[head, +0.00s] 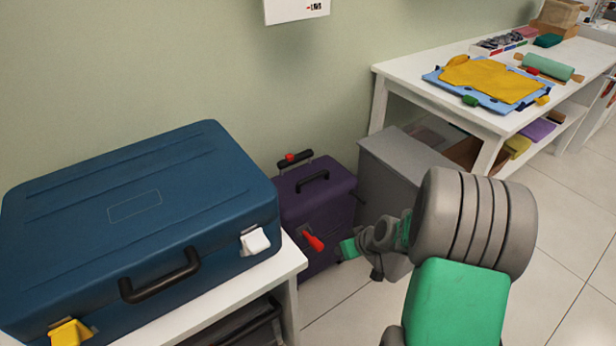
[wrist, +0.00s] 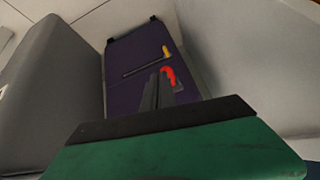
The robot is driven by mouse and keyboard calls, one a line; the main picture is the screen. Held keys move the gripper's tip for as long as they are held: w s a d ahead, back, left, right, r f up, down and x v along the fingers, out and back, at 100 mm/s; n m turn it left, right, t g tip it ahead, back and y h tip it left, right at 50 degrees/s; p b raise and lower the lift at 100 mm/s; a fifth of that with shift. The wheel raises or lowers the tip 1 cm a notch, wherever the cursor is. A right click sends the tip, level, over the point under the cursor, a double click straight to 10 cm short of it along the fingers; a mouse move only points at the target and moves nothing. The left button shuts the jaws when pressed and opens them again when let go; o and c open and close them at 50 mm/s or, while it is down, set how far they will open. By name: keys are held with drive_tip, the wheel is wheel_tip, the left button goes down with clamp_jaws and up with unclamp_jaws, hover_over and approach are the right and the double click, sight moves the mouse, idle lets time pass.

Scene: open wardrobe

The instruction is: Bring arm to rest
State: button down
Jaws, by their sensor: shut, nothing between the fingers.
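My gripper (head: 347,249) shows at the end of my grey and green arm, beside the purple suitcase on the floor. In the wrist view the dark fingers (wrist: 157,90) are together and empty, and point toward the suitcase. The purple suitcase (head: 318,196) stands upright, with a black handle and a red part (head: 313,242) low on its front. In the wrist view the suitcase (wrist: 130,50) fills the upper middle. A red part (wrist: 168,75) shows just past the fingertips; I cannot tell whether they touch it.
A blue case (head: 140,215) with a white and a yellow latch lies on a white bench (head: 288,262) at left. A grey box (head: 400,165) stands right of the suitcase. A white table (head: 400,72) holds cloths and a roll. Tiled floor is clear at right.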

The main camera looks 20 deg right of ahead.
drive_tip(key=s+a+r+g+h+p, duration=0.1)
drive_tip(key=s+a+r+p, duration=0.2)
drive_tip(key=r+p, duration=0.4)
drive_tip(key=s+a+r+m+g+h+p, duration=0.1)
drive_tip(key=s+a+r+p, duration=0.2)
drive_tip(key=r, duration=1.7)
drive_tip(key=s+a+r+m+g+p, duration=0.1)
drive_tip(key=s+a+r+p, duration=0.2)
drive_tip(key=s+r+p, duration=0.3)
wheel_tip(320, 180, up, 8)
drive_tip(key=p, duration=0.5)
drive_tip(key=shift+s+a+h+p, duration=0.3)
drive_tip(key=shift+s+h, duration=0.05)
drive_tip(key=shift+h, duration=0.05)
